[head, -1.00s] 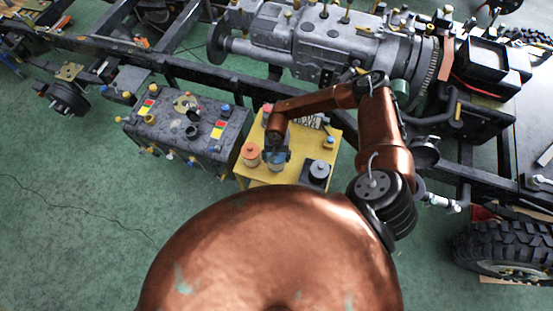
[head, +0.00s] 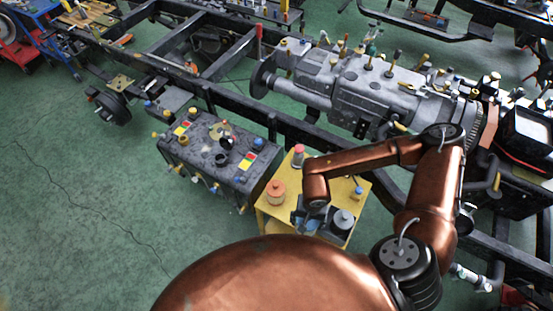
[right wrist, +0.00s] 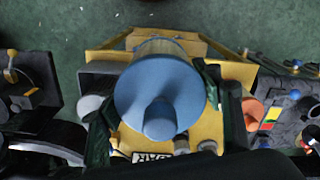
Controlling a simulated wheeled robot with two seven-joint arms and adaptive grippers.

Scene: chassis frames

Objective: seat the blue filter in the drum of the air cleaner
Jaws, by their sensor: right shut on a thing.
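The blue filter (right wrist: 145,85) fills the middle of the right wrist view, a blue cylinder with a round knob on its near end. My right gripper (right wrist: 157,100) is shut on it, with dark fingers at both sides. In the head view my right gripper (head: 311,215) is over the yellow stand (head: 273,222), between the orange jar and the grey-topped jar. The filter is mostly hidden there by my wrist. I cannot pick out the drum of the air cleaner with certainty. My left gripper is not in view.
On the stand are an orange jar (head: 276,193), a grey-topped jar (head: 342,222) and a red-topped bottle (head: 298,155). A dark tank (head: 205,165) stands at left. The chassis rail (head: 240,112) and grey gearbox (head: 375,90) lie behind. Green floor at left is clear.

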